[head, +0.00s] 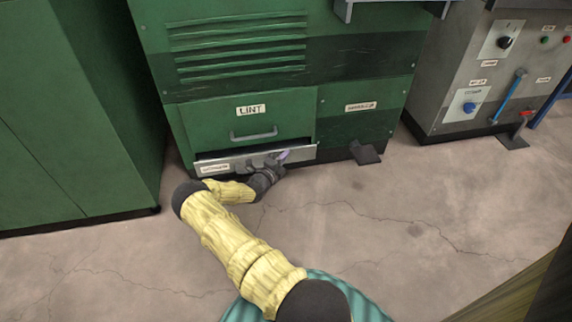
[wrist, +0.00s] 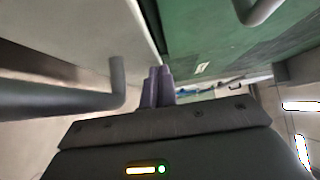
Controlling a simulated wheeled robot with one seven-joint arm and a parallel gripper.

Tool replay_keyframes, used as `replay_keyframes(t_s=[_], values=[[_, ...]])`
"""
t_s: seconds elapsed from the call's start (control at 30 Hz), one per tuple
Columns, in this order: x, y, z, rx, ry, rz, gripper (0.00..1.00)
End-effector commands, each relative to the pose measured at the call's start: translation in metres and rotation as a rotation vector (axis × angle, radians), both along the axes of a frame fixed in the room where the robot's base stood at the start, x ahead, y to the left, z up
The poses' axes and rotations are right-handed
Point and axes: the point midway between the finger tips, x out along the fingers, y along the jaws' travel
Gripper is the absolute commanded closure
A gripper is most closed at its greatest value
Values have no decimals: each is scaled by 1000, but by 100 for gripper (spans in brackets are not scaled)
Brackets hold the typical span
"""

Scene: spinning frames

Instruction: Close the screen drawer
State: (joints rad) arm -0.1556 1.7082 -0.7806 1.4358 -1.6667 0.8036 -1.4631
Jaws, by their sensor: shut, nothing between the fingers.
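The screen drawer (head: 238,162) is a low grey metal front at the bottom of the green machine, with a white label at its left. A dark gap along its top shows it standing slightly out. In the wrist view the drawer front (wrist: 95,25) is a pale panel at upper left, with a dark grey bar handle (wrist: 117,85). My gripper (head: 283,156) is at the right half of the drawer front. In the wrist view its purple fingers (wrist: 158,85) are together and empty, right of the handle. I cannot tell whether they touch the drawer.
Above the drawer is a green panel labelled LINT (head: 250,124) with its own bar handle (head: 254,136). A dark foot (head: 366,153) sticks out at the machine's lower right. A green cabinet (head: 70,110) stands left, a grey control box (head: 490,75) right. The front floor is clear.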

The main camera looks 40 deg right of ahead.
Motion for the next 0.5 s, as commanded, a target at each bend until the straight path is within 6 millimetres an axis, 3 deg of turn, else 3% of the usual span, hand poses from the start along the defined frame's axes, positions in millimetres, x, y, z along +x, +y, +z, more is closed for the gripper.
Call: replay_keyframes(t_s=[0.5], values=[[0, -6, 0, 0, 0, -7, 100]])
